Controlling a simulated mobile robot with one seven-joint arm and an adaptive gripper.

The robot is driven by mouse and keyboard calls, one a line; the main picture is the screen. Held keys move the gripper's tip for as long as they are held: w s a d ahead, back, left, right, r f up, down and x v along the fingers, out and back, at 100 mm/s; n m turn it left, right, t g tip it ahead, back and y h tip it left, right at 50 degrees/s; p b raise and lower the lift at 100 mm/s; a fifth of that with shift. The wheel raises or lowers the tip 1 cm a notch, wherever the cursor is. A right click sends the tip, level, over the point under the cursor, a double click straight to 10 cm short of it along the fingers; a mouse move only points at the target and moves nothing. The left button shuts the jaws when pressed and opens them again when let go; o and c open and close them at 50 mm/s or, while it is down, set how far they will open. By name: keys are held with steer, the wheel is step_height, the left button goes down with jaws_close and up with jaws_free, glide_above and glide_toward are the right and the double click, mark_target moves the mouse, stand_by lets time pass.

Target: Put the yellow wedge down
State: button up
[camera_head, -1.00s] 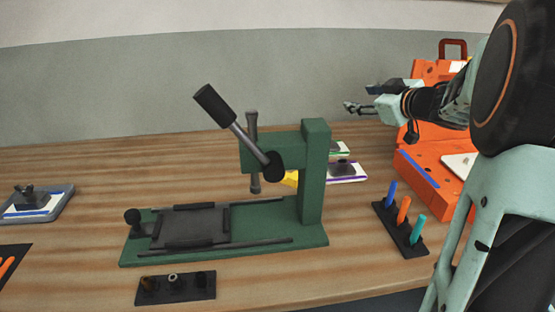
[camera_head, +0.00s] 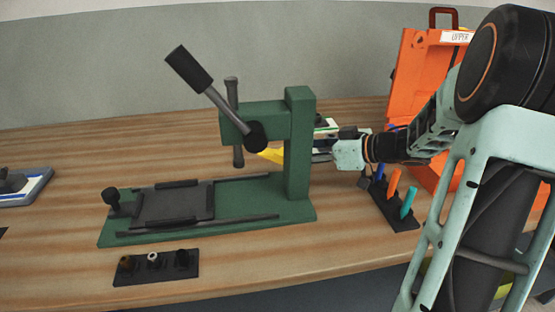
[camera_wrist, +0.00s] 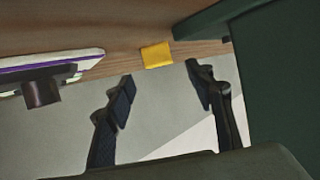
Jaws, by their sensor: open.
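The yellow wedge (camera_head: 271,155) lies on the wooden table (camera_head: 60,168) behind the green press (camera_head: 299,150), which hides part of it in the head view. In the wrist view the yellow wedge (camera_wrist: 157,55) rests on the table, beyond my fingertips and apart from them. My gripper (camera_wrist: 160,85) is open and empty, with grey wall or floor showing between its fingers. In the head view my gripper (camera_head: 322,148) is just right of the press column, and its fingertips are partly hidden.
The press column (camera_wrist: 280,75) stands close on the right in the wrist view. A white and purple plate with a dark block (camera_wrist: 42,85) lies on the left. A rack with coloured pegs (camera_head: 390,208) and an orange case (camera_head: 415,85) stand right of the press.

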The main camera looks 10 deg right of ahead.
mark_target(282, 151)
steer(key=b+x, duration=0.2)
steer(key=x, duration=0.3)
steer(key=shift+w+a+f, duration=0.15)
steer(key=shift+f, duration=0.05)
steer(key=shift+w+a+f, duration=0.1)
steer(key=shift+w+a, duration=0.25)
steer(key=c, duration=1.3)
step_height(282, 151, up, 10)
steer(key=p, duration=0.4)
steer(key=shift+d, duration=0.1)
jaws_close()
